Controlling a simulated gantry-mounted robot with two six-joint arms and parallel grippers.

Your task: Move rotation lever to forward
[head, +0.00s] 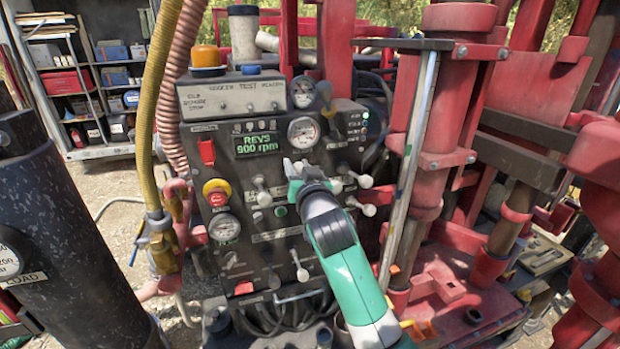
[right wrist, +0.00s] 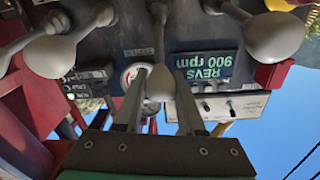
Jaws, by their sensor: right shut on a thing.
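The dark control panel (head: 228,126) stands at the middle of the head view. It carries several levers with pale round knobs. My right gripper (head: 298,170) reaches up to the upper lever row. In the right wrist view, my right gripper (right wrist: 160,98) is shut on a lever's white knob (right wrist: 158,82), with one finger on each side. The small lever labels are too small to read, so I cannot tell which one is the rotation lever. My left gripper is not in view.
Neighbouring knobs stand close by: one on the left (head: 264,198) and two on the right (head: 365,181) (head: 369,210). A red emergency button (head: 216,192) and a display reading 900 rpm (head: 257,144) are on the panel. Red drill columns (head: 446,120) stand to the right.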

